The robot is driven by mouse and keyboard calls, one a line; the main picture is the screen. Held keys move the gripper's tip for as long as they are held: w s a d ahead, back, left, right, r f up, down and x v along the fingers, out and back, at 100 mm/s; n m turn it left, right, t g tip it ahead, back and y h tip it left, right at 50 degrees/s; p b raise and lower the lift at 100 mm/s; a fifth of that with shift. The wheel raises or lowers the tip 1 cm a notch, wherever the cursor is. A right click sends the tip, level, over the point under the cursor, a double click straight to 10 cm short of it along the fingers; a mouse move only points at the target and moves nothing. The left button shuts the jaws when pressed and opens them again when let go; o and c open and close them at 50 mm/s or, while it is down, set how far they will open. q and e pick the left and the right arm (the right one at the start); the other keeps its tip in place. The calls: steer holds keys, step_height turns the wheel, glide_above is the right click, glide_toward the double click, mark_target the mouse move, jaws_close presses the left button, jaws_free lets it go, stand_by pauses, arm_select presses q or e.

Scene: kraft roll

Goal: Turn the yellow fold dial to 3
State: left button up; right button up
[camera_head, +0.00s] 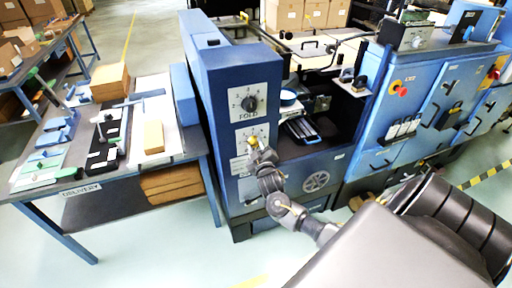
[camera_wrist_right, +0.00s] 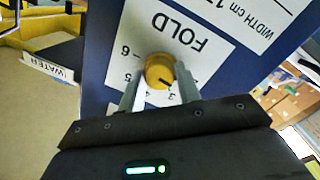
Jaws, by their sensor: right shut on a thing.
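The yellow fold dial (camera_wrist_right: 159,66) sits on a white plate marked FOLD (camera_wrist_right: 190,35), which appears upside down in the right wrist view. My right gripper (camera_wrist_right: 160,82) is shut on the dial, one finger on each side. The dial's dark pointer line slants down and right in that view, towards the printed 3. The fingers hide part of the scale. In the head view the yellow dial (camera_head: 253,141) shows small on the blue machine's front, with my right gripper (camera_head: 257,150) against it. My left gripper is not in view.
A black dial (camera_head: 249,104) sits above the yellow one on the blue machine (camera_head: 225,70). A delivery table (camera_head: 75,178) with boxes and tools stands at left. More blue machine cabinets (camera_head: 400,110) stand at right. The floor in front of the table is clear.

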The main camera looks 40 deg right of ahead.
steer(key=m, duration=0.3)
steer(key=shift+r+m+p, duration=0.1)
steer(key=shift+m+p, duration=0.25)
steer(key=shift+m, duration=0.05)
steer(key=shift+m+y, duration=0.3)
steer(key=shift+m, duration=1.2)
steer(key=shift+m+p, duration=0.3)
steer(key=o, duration=1)
steer(key=shift+c, duration=0.2)
steer(key=b+v, duration=0.2)
steer(key=v, duration=0.8)
steer(key=shift+s+a+r, duration=0.15)
steer(key=shift+s+r, duration=0.05)
steer(key=shift+s, duration=0.15)
